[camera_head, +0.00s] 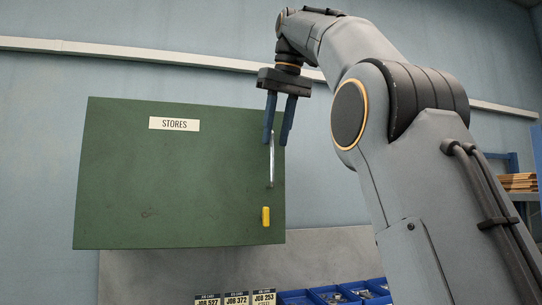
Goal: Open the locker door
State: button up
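The locker is a green box on the wall, and its door (165,185) faces me with a "STORES" label (174,124) near the top. The door looks shut. A vertical silver bar handle (271,165) is near its right edge. A small yellow piece (265,216) sits below the handle. My gripper (277,142) hangs with its two blue fingers pointing down at the top of the handle. The fingers are apart, with a gap between them. They overlap the handle's upper end in this view; I cannot tell whether they touch it.
Blue bins (335,295) and job cards (236,299) stand below the locker, in front of a grey panel (150,275). A shelf with brown stacked items (518,182) is at the far right. A pale rail (130,50) crosses the wall above. The wall left of the locker is clear.

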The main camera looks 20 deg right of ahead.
aim_at(273, 149)
jog(key=shift+x, duration=2.9)
jog(key=shift+s, duration=0.1)
jog(key=shift+c, duration=0.3)
grip_shut()
